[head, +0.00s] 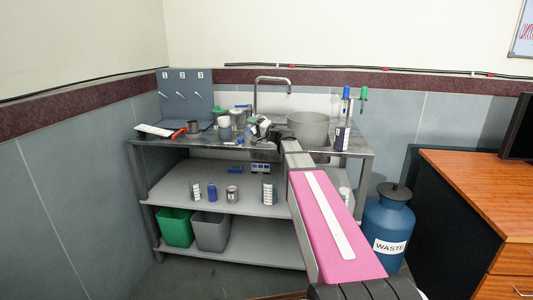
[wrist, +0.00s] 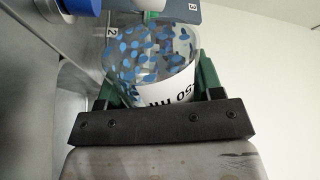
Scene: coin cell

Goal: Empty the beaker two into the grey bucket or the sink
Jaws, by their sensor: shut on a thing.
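My gripper (wrist: 157,88) is shut on a clear beaker (wrist: 150,62) with dark print; its two green fingers press the sides. Blue drop-like blobs show in or on the beaker. I cannot read a "two" on it. In the head view my gripper (head: 262,130) holds it above the bench, left of a round grey vessel (head: 309,130). A grey bucket (head: 211,233) stands on the lowest shelf beside a green one (head: 176,229). A tap (head: 272,82) rises behind my gripper; the sink basin is not clearly visible.
Cups and jars (head: 224,124) stand on the bench left of my gripper. A numbered board (head: 185,95) stands behind them. Bottles (head: 212,193) stand on the middle shelf. A blue waste drum (head: 389,222) and a wooden desk (head: 465,185) are at right. My arm hides part of the bench.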

